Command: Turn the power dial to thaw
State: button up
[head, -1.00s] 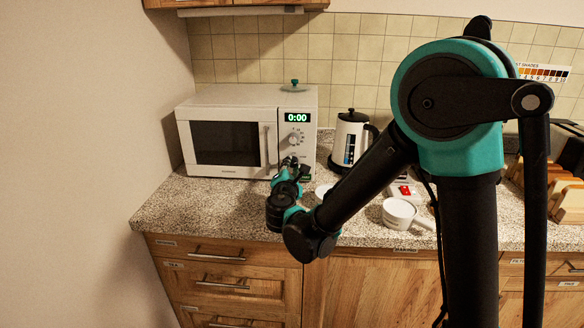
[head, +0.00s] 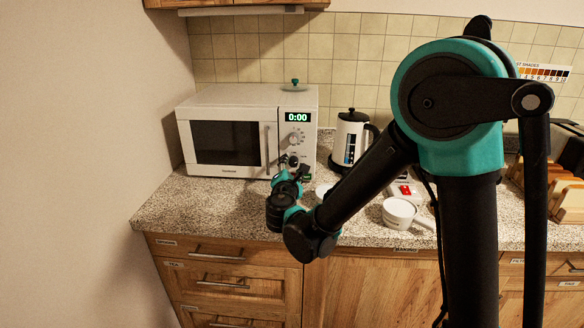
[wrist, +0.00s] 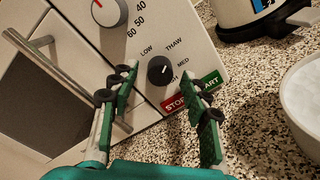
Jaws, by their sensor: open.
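The white microwave (head: 187,104) stands at the back left of the counter, its display (head: 297,117) reading 0:00. In the wrist view the power dial (wrist: 159,70) is a small black knob with a white mark, among the labels LOW, THAW, MED and a partly hidden one. The mark seems to point right, toward the MED side; its exact setting is hard to tell. My gripper (wrist: 163,88) is open, its green fingers spread to the left and right of the dial, just in front of the panel. No contact shows.
A larger white numbered dial (wrist: 104,8) sits above the power dial. The door handle (wrist: 70,80) is close at the left. START and STOP buttons (wrist: 207,83) lie below the dial. A kettle (head: 349,140) and white bowl (wrist: 304,100) stand to the right.

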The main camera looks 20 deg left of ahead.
jog(key=v, duration=1.2)
